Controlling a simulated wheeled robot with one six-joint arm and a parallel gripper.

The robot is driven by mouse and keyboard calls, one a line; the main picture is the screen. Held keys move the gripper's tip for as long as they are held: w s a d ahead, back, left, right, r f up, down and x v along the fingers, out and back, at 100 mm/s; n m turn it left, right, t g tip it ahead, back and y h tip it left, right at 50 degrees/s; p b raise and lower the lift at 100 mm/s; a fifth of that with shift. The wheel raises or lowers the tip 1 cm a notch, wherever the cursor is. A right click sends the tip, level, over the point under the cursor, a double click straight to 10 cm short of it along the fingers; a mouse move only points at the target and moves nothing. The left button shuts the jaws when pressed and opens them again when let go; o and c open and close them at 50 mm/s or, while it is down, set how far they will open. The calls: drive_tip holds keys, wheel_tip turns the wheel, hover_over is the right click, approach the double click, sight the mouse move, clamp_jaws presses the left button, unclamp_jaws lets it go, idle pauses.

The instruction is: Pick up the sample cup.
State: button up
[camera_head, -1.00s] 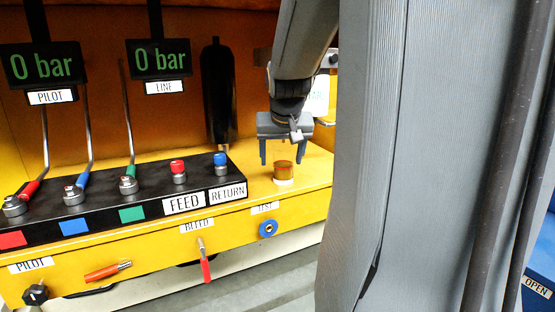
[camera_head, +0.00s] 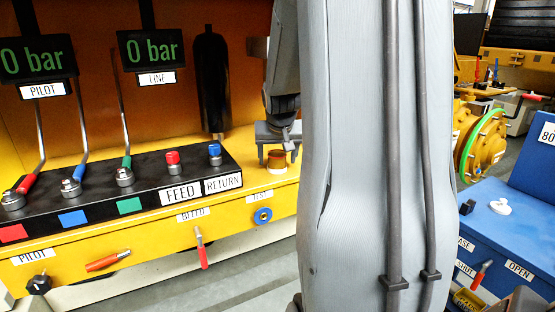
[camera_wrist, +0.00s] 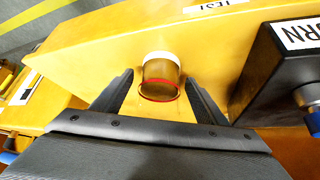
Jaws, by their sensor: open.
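The sample cup (camera_head: 277,161) is a small amber cup with a white band at its base and a red ring. It stands on the yellow ledge (camera_head: 287,186) behind the TEST label. It also shows in the wrist view (camera_wrist: 161,78), ahead of and between my two fingers. My gripper (camera_head: 275,160) is open above the ledge, its fingers reaching down around the cup's sides. In the wrist view my gripper (camera_wrist: 160,95) has clear gaps between each finger and the cup.
A black valve block (camera_head: 120,185) with FEED and RETURN labels, levers and knobs stands left of the cup. A dark cylinder (camera_head: 211,80) stands behind. A blue unit (camera_head: 500,235) with a white part on top is at the right. Grey floor lies in front.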

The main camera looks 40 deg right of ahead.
drive_tip(key=shift+c, duration=0.5)
drive_tip(key=c, duration=1.2)
drive_tip(key=shift+r, duration=0.15)
